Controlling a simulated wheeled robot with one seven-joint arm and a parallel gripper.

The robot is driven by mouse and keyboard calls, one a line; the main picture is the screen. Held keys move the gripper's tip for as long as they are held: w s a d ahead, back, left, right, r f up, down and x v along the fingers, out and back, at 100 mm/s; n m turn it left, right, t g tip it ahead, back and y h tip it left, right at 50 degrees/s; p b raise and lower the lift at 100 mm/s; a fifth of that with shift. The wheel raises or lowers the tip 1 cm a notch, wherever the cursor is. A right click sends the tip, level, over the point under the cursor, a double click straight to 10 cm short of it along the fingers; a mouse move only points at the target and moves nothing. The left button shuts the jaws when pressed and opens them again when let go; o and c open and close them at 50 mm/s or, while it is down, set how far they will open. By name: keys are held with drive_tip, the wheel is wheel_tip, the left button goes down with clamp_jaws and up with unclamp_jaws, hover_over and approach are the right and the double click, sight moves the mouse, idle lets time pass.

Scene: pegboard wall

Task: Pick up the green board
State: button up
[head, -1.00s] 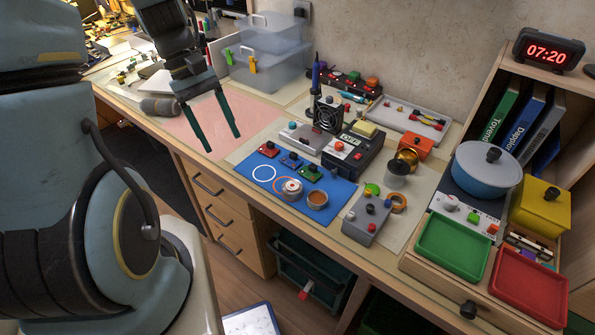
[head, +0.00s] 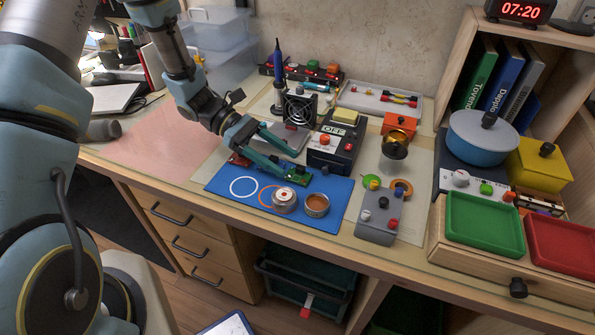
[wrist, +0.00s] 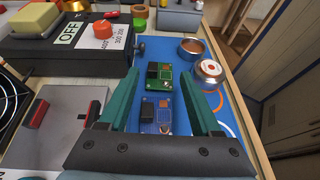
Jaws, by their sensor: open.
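The green board (head: 298,177) lies on the blue mat (head: 335,188), close to the mat's back edge. In the wrist view the green board (wrist: 176,84) shows between the tips of my two teal fingers. My gripper (head: 289,166) is open and empty, reaching in low from the left over the mat. The fingers partly cover the green board in the head view. I cannot tell exactly how high the tips are above it. A blue board (wrist: 157,113) lies nearer my gripper's palm, also between the fingers in the wrist view.
A red board (head: 238,160) lies beside my gripper. A black box marked OFF (head: 335,145) stands just behind the green board. The pink mat (head: 165,145) at left is clear.

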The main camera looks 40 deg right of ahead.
sight(300, 176)
drive_tip(key=p+x, duration=0.1)
drive_tip(key=x, duration=0.4)
drive_tip(key=shift+s+p, duration=0.35)
drive_tip(key=shift+p, duration=0.05)
drive_tip(key=shift+c, duration=0.2)
clamp_jaws()
